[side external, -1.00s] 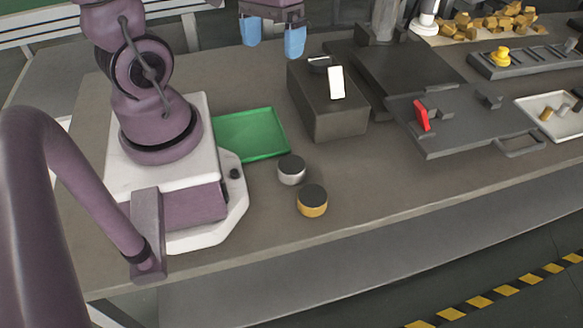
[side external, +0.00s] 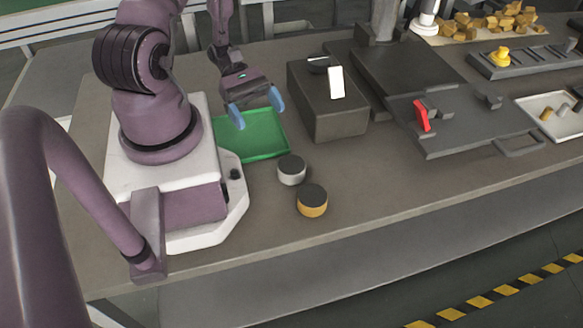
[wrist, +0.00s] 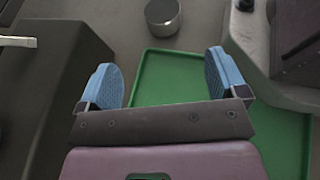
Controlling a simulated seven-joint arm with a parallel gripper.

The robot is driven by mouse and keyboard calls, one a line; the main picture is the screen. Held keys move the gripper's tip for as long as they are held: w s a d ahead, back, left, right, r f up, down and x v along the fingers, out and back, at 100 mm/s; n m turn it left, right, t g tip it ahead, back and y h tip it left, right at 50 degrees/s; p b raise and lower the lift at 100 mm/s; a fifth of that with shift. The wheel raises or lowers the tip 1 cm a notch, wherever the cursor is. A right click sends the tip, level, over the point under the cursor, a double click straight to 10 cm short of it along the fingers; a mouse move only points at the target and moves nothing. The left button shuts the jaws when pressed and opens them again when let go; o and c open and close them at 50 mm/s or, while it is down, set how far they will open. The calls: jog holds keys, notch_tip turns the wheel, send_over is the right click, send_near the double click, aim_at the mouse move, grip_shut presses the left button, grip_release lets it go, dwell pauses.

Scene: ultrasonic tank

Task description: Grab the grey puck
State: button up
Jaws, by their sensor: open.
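The grey puck (side external: 291,170) has a dark top and pale grey side. It stands on the bench in front of the green tray's right corner. In the wrist view the grey puck (wrist: 162,14) is at the top, beyond my fingertips and partly cut by the frame edge. My gripper (side external: 258,112) is open and empty, with blue fingertips, above the green tray (side external: 281,133). In the wrist view my gripper (wrist: 160,80) shows its two blue fingers wide apart, with the green tray (wrist: 190,62) below.
A yellow puck (side external: 312,203) with a dark top stands close to the grey one, nearer the bench's front edge. A dark box (side external: 338,121) with a white lever stands right of the tray. Bench around the pucks' front and right is bare.

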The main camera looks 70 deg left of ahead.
aim_at(289, 162)
jog(key=x, duration=1.2)
jog(key=shift+s+d, duration=0.1)
jog(key=shift+d, duration=0.25)
jog(key=c, duration=1.1)
jog(key=shift+c, duration=0.2)
jog(key=shift+r, duration=0.1)
